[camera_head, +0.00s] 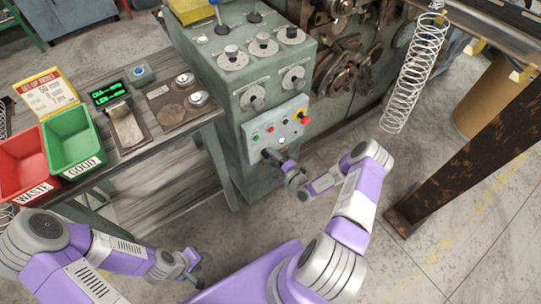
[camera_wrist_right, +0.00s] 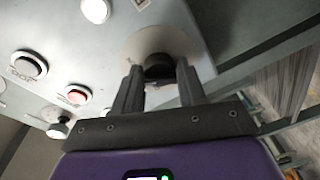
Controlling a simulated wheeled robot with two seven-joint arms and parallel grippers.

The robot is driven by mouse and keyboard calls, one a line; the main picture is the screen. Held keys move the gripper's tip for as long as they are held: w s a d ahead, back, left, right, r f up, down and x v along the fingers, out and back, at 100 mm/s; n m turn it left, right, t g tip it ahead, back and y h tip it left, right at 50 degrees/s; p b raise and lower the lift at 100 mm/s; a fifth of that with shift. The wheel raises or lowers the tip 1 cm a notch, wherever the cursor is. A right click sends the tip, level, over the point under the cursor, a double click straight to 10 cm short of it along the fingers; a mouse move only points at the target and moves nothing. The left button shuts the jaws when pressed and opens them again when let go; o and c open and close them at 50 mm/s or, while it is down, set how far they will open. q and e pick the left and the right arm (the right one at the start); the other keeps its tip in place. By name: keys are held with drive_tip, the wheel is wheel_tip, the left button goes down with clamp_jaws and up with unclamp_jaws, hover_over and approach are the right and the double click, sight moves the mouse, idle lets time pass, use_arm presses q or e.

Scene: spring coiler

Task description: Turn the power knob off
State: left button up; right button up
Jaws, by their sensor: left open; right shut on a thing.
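The control panel (camera_head: 277,128) is a light plate low on the front of the green-grey machine cabinet, with several coloured buttons. A dark knob on a pale round plate, which I take to be the power knob (camera_wrist_right: 158,65), sits at the panel's edge in the right wrist view. My right gripper (camera_wrist_right: 160,78) has its two fingers on either side of this knob and is shut on it. My left gripper (camera_head: 192,263) is open and empty, low over the floor, away from the panel.
A red emergency button (camera_head: 304,117) sits at the panel's right end. Several dials (camera_head: 263,45) are above. A side table (camera_head: 160,140) at left holds a red bin (camera_head: 22,160) and a green bin (camera_head: 73,139). A rusty beam (camera_head: 470,150) stands at right, near a hanging spring (camera_head: 413,75).

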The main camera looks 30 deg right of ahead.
drive_tip(key=shift+w+a+r+n+g+h+p, duration=0.15)
drive_tip(key=shift+n+h+p, duration=0.2)
drive_tip(key=shift+n+p, duration=1.65)
drive_tip(key=shift+s+d+r+n+g+h+p, duration=0.15)
drive_tip(key=shift+n+h+p, duration=0.25)
drive_tip(key=shift+n+p, duration=1.6)
drive_tip(key=shift+w+a+r+n+h+p, duration=0.15)
drive_tip(key=shift+n+h+p, duration=0.45)
drive_tip(key=shift+n, duration=2.6)
drive_tip(key=shift+y, duration=0.25)
drive_tip(key=o, duration=1)
drive_tip(key=shift+f, duration=0.1)
